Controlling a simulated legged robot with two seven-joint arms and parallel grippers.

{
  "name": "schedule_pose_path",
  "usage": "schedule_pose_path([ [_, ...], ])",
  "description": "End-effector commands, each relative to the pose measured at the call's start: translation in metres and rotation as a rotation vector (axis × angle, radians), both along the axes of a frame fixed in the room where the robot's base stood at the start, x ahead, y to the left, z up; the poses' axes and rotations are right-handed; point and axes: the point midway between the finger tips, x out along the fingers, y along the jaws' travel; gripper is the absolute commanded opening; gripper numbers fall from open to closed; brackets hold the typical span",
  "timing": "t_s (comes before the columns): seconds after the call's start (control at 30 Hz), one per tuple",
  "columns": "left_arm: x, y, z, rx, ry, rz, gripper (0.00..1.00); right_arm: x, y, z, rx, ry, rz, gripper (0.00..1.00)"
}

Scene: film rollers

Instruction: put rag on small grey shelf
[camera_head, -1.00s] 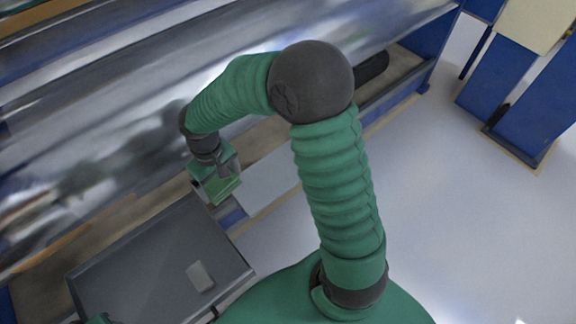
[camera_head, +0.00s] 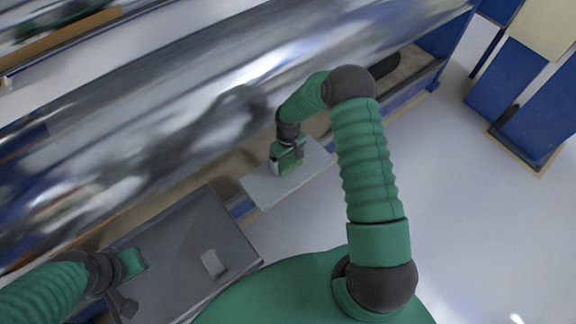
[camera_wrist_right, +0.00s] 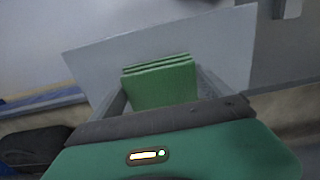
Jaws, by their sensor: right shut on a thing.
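The rag (camera_wrist_right: 160,86) is a green folded cloth between the fingers of my right gripper. In the head view the rag (camera_head: 288,163) shows small and green at the end of my right arm. My right gripper (camera_head: 287,166) is shut on it, over the small grey shelf (camera_head: 262,191), a flat light-grey board. The shelf also fills much of the background in the right wrist view (camera_wrist_right: 95,62). I cannot tell whether the rag touches the shelf. My left gripper (camera_head: 128,284) is over the dark grey tray at the lower left; its fingers are unclear.
The dark grey tray (camera_head: 180,235) holds a small light-grey rectangular piece (camera_head: 213,263). A long shiny metallic roller (camera_head: 190,110) runs diagonally behind the shelf. Blue posts (camera_head: 535,110) stand at the right. The pale floor (camera_head: 460,220) at the right is clear.

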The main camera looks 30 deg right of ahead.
Motion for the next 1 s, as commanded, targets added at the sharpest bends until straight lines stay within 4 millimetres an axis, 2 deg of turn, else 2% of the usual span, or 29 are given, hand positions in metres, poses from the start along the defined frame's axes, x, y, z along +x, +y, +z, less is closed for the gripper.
schedule_pose_path([
  [0.2,0.000,0.000,-0.010,0.000,0.000,0.000,0.36,0.001,0.000,-0.034,0.001,0.003,-0.001,0.51],
  [0.5,0.000,0.000,-0.010,0.000,0.000,0.000,0.36,0.001,-0.001,-0.037,0.000,0.001,0.000,0.51],
  [0.53,0.000,0.000,-0.009,0.000,0.000,0.000,0.36,0.001,-0.001,-0.036,0.000,0.001,0.000,0.94],
  [0.57,0.000,0.000,-0.009,0.000,0.000,0.000,0.36,0.001,-0.001,-0.035,0.000,0.001,0.000,0.98],
  [0.87,0.000,0.000,-0.007,0.000,0.000,0.000,0.36,0.001,-0.001,-0.032,0.000,0.000,0.000,1.00],
  [1.0,0.000,0.000,0.000,0.000,0.000,0.000,0.36,0.002,-0.001,-0.008,-0.001,-0.001,0.000,1.00],
])
